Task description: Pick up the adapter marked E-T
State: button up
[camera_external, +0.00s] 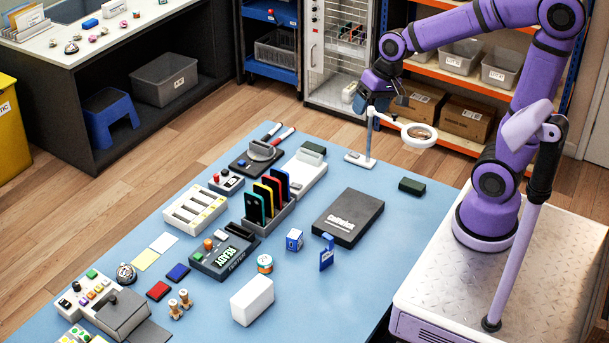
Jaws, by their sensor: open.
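I cannot read E-T on anything in this view. Two small blue things with white labels stand on the blue table: a blue cube (294,240) near the middle and a blue upright piece (327,257) to its right. Their labels are too small to read, so I cannot tell whether either is the adapter. My gripper (382,101) is open, high over the far end of the table and well apart from both. Its fingers are small and partly dark here, and I see nothing held between them.
A magnifier lamp (419,134) stands just below my gripper. The table's right side is mostly clear.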

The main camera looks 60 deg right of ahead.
jog(key=w+a+f+m+g+y, duration=0.1)
jog(key=w+a+f+m, duration=0.25)
jog(key=w+f, duration=0.4)
jog(key=m+g+y, duration=0.1)
jog(key=m+g, duration=0.2)
jog(key=m, duration=0.5)
send_over(295, 233)
jog(key=d, duration=0.3)
notch_tip(295, 233, down, 25)
jog(key=shift+w+a+x, duration=0.1)
jog(key=shift+w+x, duration=0.05)
jog(key=shift+x, duration=1.6)
jog(key=shift+w+a+x, duration=0.1)
jog(key=shift+w+x, duration=0.05)
jog(key=shift+x, duration=1.6)
jog(key=shift+w+x, duration=0.15)
jog(key=shift+x, duration=1.6)
jog(key=c, duration=1)
